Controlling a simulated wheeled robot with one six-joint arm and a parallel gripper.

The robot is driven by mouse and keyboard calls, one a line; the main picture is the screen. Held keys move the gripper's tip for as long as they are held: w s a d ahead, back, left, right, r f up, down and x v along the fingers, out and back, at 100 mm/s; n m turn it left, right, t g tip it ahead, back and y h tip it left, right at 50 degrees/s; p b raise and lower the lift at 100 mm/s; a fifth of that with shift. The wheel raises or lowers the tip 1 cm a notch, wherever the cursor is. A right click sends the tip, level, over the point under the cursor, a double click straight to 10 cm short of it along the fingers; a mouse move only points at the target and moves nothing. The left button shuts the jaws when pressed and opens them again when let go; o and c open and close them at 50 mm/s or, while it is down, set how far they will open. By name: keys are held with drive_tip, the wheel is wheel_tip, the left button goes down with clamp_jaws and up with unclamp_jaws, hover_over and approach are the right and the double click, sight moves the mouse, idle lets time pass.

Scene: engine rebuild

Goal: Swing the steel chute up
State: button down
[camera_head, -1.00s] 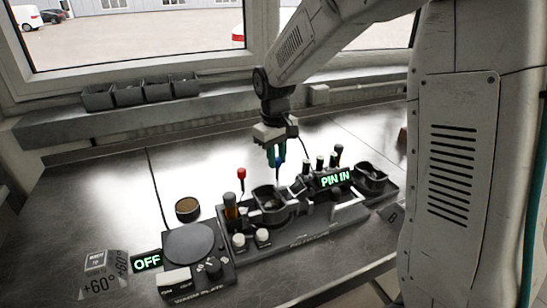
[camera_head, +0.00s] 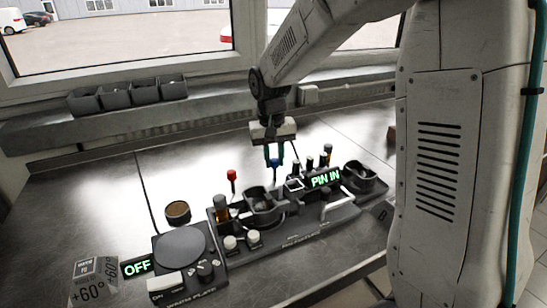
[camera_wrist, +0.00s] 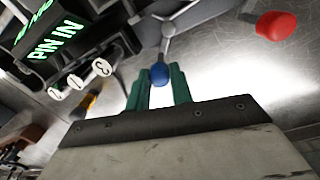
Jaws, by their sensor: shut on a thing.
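My gripper (camera_head: 274,160) has green fingers and is over the middle of the fixture on the bench. The fingers are shut on a blue knob (camera_head: 274,163). In the wrist view the blue knob (camera_wrist: 159,74) sits between the two fingertips of my gripper (camera_wrist: 160,82). A thin steel rod (camera_wrist: 165,48) runs from the knob to a branching steel piece. I cannot clearly tell the steel chute from the metal parts around the dark cup (camera_head: 261,200) below the gripper.
A red knob (camera_head: 232,175) stands on a rod to the left. A lit "PIN IN" sign (camera_head: 325,178) and several dark-capped posts are close on the right. A warm plate (camera_head: 181,248) with an "OFF" sign (camera_head: 137,267) is at the front left. A round tin (camera_head: 177,210) lies behind it.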

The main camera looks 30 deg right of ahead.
drive_tip(key=c, duration=1.2)
unclamp_jaws()
drive_tip(key=shift+c, duration=0.2)
wheel_tip(320, 180, up, 8)
drive_tip(key=shift+a+f, duration=0.1)
drive_tip(key=shift+a, duration=0.05)
drive_tip(key=s+a+r+n+t, duration=0.1)
drive_tip(key=s+n, duration=0.1)
drive_tip(key=s, duration=2.8)
drive_tip(key=shift+a+r+n+t+y, duration=0.15)
drive_tip(key=shift+a+n+t+y, duration=0.15)
drive_tip(key=shift+a+n, duration=0.1)
